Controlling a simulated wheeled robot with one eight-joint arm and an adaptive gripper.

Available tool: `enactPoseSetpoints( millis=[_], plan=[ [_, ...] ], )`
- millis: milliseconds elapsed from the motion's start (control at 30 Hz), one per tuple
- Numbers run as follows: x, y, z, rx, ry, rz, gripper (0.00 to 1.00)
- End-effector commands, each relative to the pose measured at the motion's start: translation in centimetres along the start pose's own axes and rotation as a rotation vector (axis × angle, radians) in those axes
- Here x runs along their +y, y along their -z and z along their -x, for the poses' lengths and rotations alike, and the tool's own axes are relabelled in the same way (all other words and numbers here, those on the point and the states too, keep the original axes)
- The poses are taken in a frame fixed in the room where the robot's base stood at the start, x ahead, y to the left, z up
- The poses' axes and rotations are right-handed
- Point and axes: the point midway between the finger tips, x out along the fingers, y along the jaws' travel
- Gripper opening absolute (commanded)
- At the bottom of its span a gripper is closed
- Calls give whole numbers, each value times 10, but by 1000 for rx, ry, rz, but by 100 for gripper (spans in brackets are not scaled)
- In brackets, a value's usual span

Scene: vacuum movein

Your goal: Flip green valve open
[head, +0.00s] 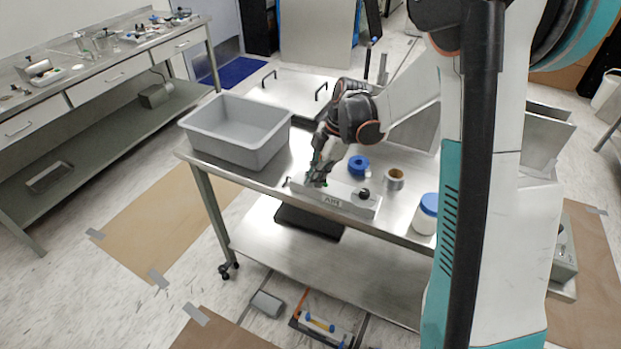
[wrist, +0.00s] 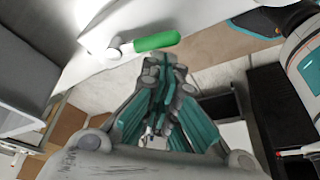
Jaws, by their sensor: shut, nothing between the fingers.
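The green valve handle (wrist: 155,42) shows in the wrist view as a bright green lever with a light metal end, lying beside a white surface. In the head view only a speck of green shows at the left end of the white box (head: 345,203), mostly hidden by my gripper. My gripper (wrist: 164,62) is shut and empty, with its fingertips just below the green handle in the wrist view; I cannot tell whether they touch it. In the head view my gripper (head: 316,180) points down at the box's left end.
The box stands on a steel cart. A grey bin (head: 237,128) is at the cart's left. A blue ring (head: 359,165), a tape roll (head: 394,180) and a blue-lidded white jar (head: 426,214) stand behind and right of the box. A black knob (head: 364,193) sits on the box's right end.

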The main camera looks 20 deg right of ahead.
Motion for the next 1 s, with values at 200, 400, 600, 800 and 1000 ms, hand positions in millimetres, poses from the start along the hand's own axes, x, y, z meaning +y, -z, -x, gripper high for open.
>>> enactPoseSetpoints(
  millis=[200, 400, 600, 800, 1000],
  plan=[
    [1, -7, 3, 0, -1, -2, 0],
    [2, -10, 4, 0, -1, -2, 0],
    [2, -11, 4, -1, -1, -1, 0],
    [2, -12, 4, -1, -1, -1, 0],
    [2, -12, 4, -1, -1, -2, 0]
  ],
)
